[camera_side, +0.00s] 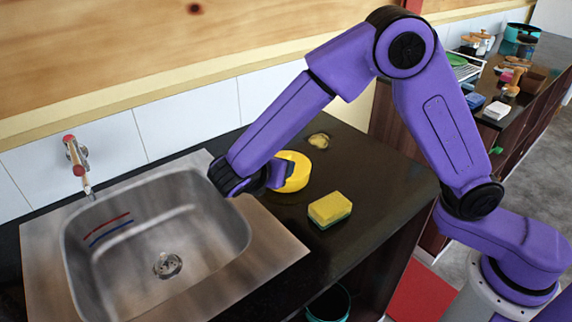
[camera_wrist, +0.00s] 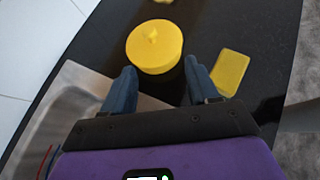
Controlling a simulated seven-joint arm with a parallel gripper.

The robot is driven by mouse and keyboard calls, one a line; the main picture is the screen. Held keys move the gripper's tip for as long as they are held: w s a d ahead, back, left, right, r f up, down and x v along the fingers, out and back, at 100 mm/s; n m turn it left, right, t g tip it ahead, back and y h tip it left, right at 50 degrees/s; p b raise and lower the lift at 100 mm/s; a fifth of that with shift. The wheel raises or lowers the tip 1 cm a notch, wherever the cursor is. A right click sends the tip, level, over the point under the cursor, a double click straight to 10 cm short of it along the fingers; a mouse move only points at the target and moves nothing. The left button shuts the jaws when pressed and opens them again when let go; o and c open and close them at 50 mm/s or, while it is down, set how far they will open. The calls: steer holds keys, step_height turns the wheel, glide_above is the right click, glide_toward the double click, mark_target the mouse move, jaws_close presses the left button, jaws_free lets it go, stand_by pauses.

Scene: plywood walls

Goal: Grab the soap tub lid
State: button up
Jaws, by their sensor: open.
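The yellow round soap tub lid (camera_wrist: 154,42), with a small knob on top, sits on the dark counter just ahead of my fingertips in the wrist view. In the side view the yellow tub and lid (camera_side: 298,170) are partly hidden behind my gripper (camera_side: 277,175). In the wrist view my gripper (camera_wrist: 160,66) is open, its two blue fingers apart on either side of the lid's near edge. Nothing is held between them. I cannot tell exactly how high the fingertips are against the lid.
A yellow and green sponge (camera_side: 330,209) lies on the counter right of the tub, also in the wrist view (camera_wrist: 230,70). A small yellowish item (camera_side: 319,140) lies behind it. A steel sink (camera_side: 270,240) is on the left. A tiled wall (camera_side: 190,110) runs behind.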

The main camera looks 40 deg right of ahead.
steer(key=w, duration=0.1)
glide_toward(285, 156)
steer(key=shift+n, duration=0.3)
steer(key=x, duration=0.4)
steer(key=shift+d+f, duration=0.2)
steer(key=shift+d, duration=0.2)
steer(key=shift+w+x, duration=0.25)
steer(key=shift+x, duration=3)
steer(key=shift+a+r, duration=0.1)
steer(key=shift+a, duration=0.05)
steer(key=c, duration=1)
